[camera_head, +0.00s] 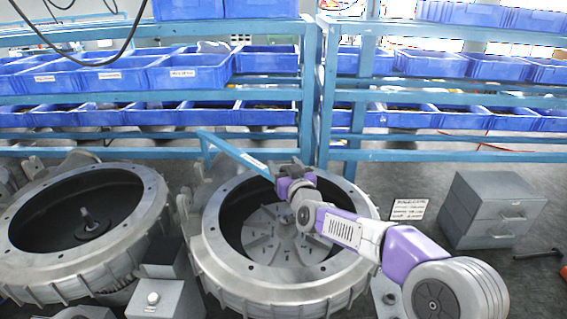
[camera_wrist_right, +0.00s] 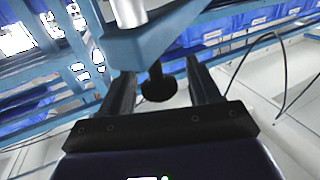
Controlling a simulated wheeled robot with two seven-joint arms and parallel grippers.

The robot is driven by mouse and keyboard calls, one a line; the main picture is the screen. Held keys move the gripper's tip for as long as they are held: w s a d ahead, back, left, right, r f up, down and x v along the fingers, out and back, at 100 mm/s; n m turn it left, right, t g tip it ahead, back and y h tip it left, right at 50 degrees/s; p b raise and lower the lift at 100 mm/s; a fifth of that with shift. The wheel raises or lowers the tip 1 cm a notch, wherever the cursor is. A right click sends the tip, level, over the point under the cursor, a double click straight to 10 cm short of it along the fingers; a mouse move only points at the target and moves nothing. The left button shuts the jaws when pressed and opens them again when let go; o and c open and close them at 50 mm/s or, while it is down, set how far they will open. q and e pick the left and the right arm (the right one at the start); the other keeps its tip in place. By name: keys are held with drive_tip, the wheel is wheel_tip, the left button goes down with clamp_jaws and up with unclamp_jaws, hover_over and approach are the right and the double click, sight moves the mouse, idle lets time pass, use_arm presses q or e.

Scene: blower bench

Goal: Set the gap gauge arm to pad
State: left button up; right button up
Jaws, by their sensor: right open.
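The gap gauge arm appears to be the slim blue bar (camera_head: 232,149) that slants down to the right over the back rim of the right blower housing (camera_head: 218,250). My right gripper (camera_head: 281,186) is at the bar's lower right end, above the housing opening. In the right wrist view the blue bar (camera_wrist_right: 160,40) crosses ahead, with a dark round knob (camera_wrist_right: 158,88) under its end. The open fingers (camera_wrist_right: 160,80) stand on both sides of the knob; I cannot tell whether they touch it. I cannot make out the pad. My left gripper is out of view.
A second round housing (camera_head: 30,262) stands at left. A grey box with a pale knob (camera_head: 153,298) sits between the housings at the front. A small sign (camera_head: 408,210) and a grey drawer cabinet (camera_head: 490,208) are at right. Blue racks (camera_head: 430,156) with bins run behind.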

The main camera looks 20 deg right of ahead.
drive_tip(key=shift+w, duration=0.4)
drive_tip(key=shift+c, duration=0.4)
drive_tip(key=shift+r, duration=0.1)
clamp_jaws()
